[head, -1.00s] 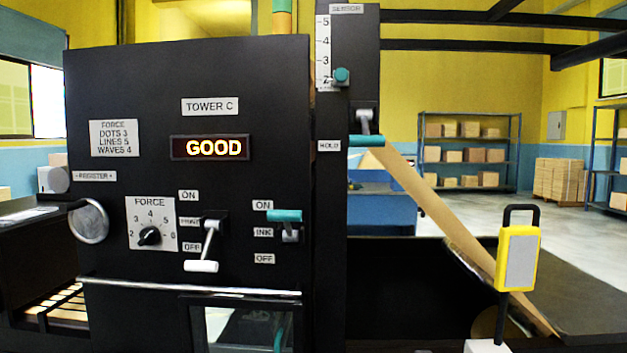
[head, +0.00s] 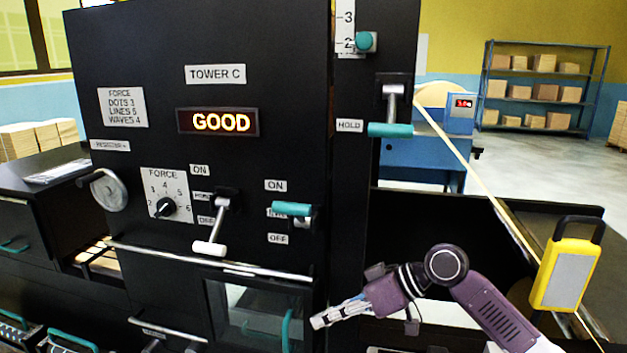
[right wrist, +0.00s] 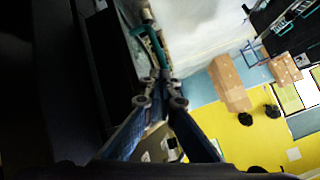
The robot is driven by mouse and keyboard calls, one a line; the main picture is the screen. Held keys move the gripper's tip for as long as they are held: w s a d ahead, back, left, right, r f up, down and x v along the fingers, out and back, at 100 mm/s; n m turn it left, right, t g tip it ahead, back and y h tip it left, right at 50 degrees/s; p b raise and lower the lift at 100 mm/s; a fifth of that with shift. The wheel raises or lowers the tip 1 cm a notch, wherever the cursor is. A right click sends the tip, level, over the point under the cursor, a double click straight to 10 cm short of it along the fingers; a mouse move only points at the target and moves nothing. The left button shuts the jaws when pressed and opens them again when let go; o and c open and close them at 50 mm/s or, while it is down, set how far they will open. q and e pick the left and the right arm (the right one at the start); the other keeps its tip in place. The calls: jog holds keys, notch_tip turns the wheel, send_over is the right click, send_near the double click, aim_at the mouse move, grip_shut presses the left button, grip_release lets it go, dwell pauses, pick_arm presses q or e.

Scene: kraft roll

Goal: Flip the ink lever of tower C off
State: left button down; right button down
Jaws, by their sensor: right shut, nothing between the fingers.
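Tower C (head: 140,60) is a tall black panel with a lit GOOD display (head: 218,121). Its ink lever (head: 291,209) has a teal handle and sits on the right of the panel, beside the ON, INK and OFF labels. The handle stands out above its pivot, on the ON side. My right gripper (head: 318,322) is shut and empty, below the lever and in front of the panel's lower window. The right wrist view shows its fingers (right wrist: 163,78) together, with a teal bar near the tips that I cannot identify. My left gripper is not in view.
A white-handled lever (head: 210,246) is left of the ink lever, beside the FORCE knob (head: 166,208). A teal HOLD lever (head: 390,130) is up to the right. A metal rail (head: 210,262) crosses below. A yellow-framed device (head: 568,274) stands at right.

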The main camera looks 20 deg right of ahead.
jog(key=d+r+t+y, duration=0.1)
jog(key=d+r, duration=0.1)
jog(key=r, duration=0.7)
jog(key=d+r+y, duration=0.1)
jog(key=d+r, duration=0.1)
jog(key=r, duration=0.6)
jog(key=n+y, duration=0.1)
jog(key=y, duration=0.1)
send_near(297, 214)
notch_tip(297, 214, up, 3)
jog(key=d, duration=0.2)
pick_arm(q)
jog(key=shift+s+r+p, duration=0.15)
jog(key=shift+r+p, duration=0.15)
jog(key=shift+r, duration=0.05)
pick_arm(e)
jog(key=shift+w+d+f+t, duration=0.1)
jog(key=shift+w+t, duration=0.25)
jog(key=shift+t, duration=0.05)
